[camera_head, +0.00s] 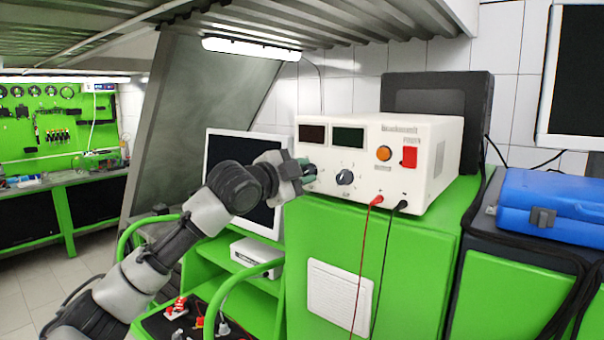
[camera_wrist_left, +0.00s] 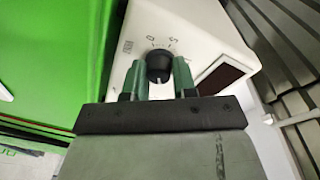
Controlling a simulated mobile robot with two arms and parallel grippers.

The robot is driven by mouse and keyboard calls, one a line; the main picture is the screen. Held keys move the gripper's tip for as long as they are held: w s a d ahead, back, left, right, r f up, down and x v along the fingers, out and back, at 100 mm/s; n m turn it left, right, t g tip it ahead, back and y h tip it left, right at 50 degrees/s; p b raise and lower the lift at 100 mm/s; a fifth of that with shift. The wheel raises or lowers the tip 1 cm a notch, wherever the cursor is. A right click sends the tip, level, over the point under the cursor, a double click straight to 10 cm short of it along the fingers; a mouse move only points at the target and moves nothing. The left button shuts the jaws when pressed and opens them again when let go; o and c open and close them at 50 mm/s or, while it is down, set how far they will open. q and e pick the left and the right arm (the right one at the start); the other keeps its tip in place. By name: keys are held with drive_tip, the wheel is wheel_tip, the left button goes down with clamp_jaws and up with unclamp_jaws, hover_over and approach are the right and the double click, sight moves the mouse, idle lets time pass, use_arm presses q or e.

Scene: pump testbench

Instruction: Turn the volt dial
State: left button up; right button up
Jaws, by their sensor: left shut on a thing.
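The white power supply (camera_head: 385,155) stands on the green cabinet and carries two dark displays, an orange button and a red switch. My left gripper (camera_head: 307,172) is at the left end of its front panel and covers the dial there. In the left wrist view, the black volt dial (camera_wrist_left: 158,66) with a white mark sits between the two green fingers of my left gripper (camera_wrist_left: 158,80), which is shut on it. Scale marks and digits show on the panel around the dial. A second dark knob (camera_head: 345,177) is to the right of my gripper. My right gripper is not in view.
A red cable (camera_head: 364,250) and a black cable hang from the front of the supply. A blue case (camera_head: 550,205) lies on the right. A monitor (camera_head: 240,180) stands behind my left arm. A metal shelf (camera_head: 330,22) hangs overhead.

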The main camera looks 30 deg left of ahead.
use_arm(q)
drive_tip(key=shift+f+m+g, duration=0.1)
drive_tip(key=shift+m+g, duration=0.2)
drive_tip(key=shift+m, duration=1.6)
drive_tip(key=o, duration=0.9)
drive_tip(key=s+b, duration=0.1)
drive_tip(key=s, duration=0.2)
drive_tip(key=s+a+b, duration=0.1)
drive_tip(key=s+b, duration=0.1)
drive_tip(key=s, duration=0.2)
drive_tip(key=s+b, duration=0.2)
drive_tip(key=s, duration=0.1)
drive_tip(key=shift+s+a+r, duration=0.3)
drive_tip(key=shift+a+r, duration=0.05)
